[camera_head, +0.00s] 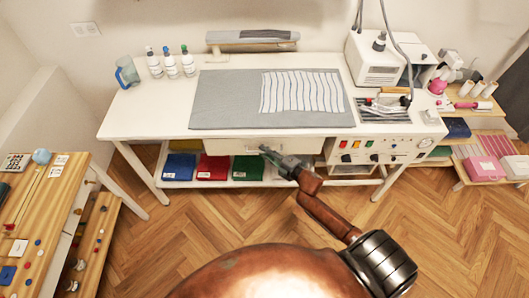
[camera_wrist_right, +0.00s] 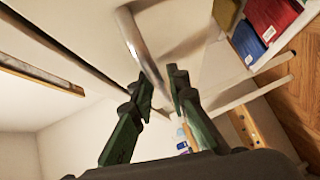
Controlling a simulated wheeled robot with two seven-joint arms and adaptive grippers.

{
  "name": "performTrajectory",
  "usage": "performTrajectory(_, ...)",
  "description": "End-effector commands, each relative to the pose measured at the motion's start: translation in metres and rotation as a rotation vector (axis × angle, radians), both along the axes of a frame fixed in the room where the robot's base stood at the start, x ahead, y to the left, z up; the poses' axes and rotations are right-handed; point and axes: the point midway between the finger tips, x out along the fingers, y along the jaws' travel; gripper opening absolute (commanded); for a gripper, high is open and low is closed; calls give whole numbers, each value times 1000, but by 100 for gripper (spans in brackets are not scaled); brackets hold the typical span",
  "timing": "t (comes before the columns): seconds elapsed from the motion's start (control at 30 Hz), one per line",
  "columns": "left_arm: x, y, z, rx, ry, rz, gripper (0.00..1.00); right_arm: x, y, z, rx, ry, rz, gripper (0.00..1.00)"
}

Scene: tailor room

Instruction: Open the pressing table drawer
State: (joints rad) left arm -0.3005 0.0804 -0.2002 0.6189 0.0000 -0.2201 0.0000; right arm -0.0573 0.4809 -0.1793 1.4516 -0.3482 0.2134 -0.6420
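The white pressing table (camera_head: 150,115) stands against the wall. Its pale drawer front (camera_head: 225,147) is under the tabletop; I cannot tell whether it sits fully flush. My right gripper (camera_head: 268,151) is at the drawer front and hides part of it. In the right wrist view, a curved metal drawer handle (camera_wrist_right: 140,45) runs down toward the gap between the two green fingers of this gripper (camera_wrist_right: 161,85). The fingers are apart, and the handle's near end is at or just beyond the tips. I cannot tell whether they touch it. My left gripper is not in view.
Folded red (camera_head: 213,167), blue and green cloths lie on the shelf below the drawer. A control panel (camera_head: 375,148) is right of it. A grey mat (camera_head: 225,100) with striped cloth lies on top. A wooden table (camera_head: 25,215) stands left. The floor in front is clear.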

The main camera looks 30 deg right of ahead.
Motion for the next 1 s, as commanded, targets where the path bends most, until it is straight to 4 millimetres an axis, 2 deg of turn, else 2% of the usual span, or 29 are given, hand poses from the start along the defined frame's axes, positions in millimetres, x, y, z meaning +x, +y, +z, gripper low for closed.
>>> performTrajectory(0.27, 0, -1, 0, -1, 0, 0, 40, 2, 0, 0, 1, 0, 0, 15)
performTrajectory(0.5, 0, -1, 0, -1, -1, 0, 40, 2, 1, 0, 1, 0, 0, 0)
performTrajectory(1.0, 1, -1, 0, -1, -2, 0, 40, 2, 0, 0, 1, 0, 0, 0)
